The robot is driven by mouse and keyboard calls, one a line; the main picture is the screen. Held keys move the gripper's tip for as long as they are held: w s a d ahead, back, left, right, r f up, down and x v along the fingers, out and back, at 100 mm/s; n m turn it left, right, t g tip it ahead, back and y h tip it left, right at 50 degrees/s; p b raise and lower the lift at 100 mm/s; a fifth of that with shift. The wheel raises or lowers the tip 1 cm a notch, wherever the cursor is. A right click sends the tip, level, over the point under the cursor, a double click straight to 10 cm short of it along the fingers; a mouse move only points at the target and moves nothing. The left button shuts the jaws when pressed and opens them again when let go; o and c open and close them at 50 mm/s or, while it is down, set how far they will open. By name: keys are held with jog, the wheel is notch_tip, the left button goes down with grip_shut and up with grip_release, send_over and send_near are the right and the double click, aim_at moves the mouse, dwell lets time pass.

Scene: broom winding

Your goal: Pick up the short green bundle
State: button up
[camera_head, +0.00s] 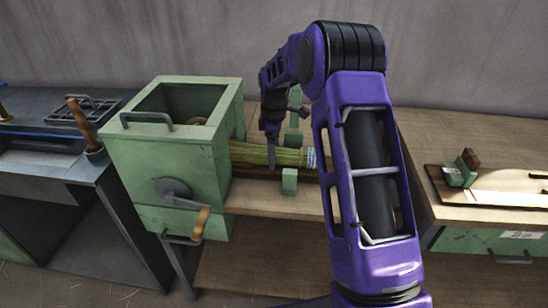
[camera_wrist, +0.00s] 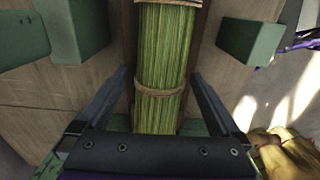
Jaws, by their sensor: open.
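My gripper (camera_wrist: 161,74) is open, with one finger on each side of the bundle and a gap on both sides. In the head view my gripper (camera_head: 272,158) points down at the bundle; a finger covers part of it. I cannot tell how far the fingertips reach down beside it.
The green box (camera_head: 160,165) with a hand crank (camera_head: 187,200) stands left of the bundle. Green blocks (camera_head: 289,181) flank the bundle closely; the wrist view shows blocks (camera_wrist: 249,42) on both sides. A straw-coloured thing (camera_wrist: 285,152) shows at lower right. Another bench (camera_head: 450,135) stands right.

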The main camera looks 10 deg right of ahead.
jog(key=shift+f, duration=0.45)
jog(key=shift+r, duration=0.15)
grip_shut()
